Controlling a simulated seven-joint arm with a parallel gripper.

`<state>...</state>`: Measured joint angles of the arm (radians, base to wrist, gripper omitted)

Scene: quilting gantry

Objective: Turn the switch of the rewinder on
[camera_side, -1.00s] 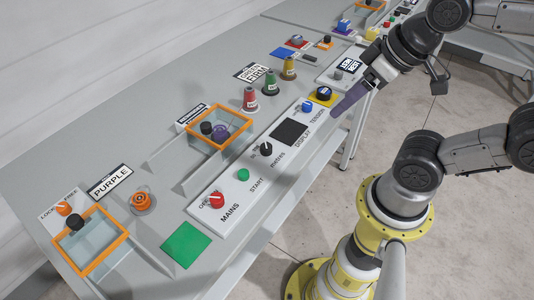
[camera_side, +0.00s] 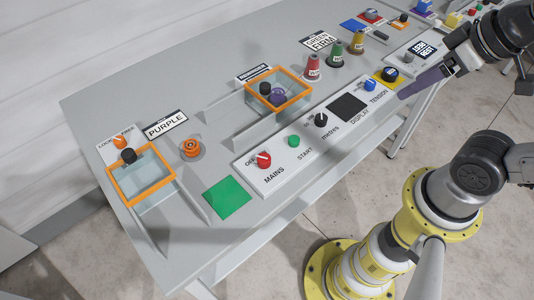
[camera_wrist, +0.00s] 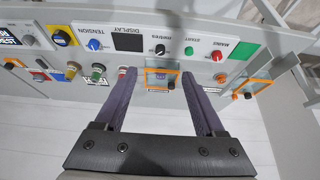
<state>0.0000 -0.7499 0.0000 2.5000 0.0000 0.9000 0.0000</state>
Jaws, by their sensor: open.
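The long white control panel (camera_side: 276,157) carries a red MAINS switch (camera_side: 263,160) at its near left end. The switch has a white pointer bar that appears to lie toward the small OFF mark; its exact angle is hard to tell. The red switch also shows in the wrist view (camera_wrist: 217,56). A sign that seems to read REWINDER (camera_side: 253,74) stands behind an orange-framed clear box at the panel's back. My gripper (camera_wrist: 158,75) is open and empty, its purple fingers apart. In the side view my gripper (camera_side: 404,95) is beyond the panel's right end, far from the red switch.
The panel also has a green START button (camera_side: 294,140), a black metres knob (camera_side: 321,120), a dark display (camera_side: 348,107) and a blue tension knob (camera_side: 370,85). A green square (camera_side: 227,198) lies left of it. Coloured spools (camera_side: 335,47) stand behind.

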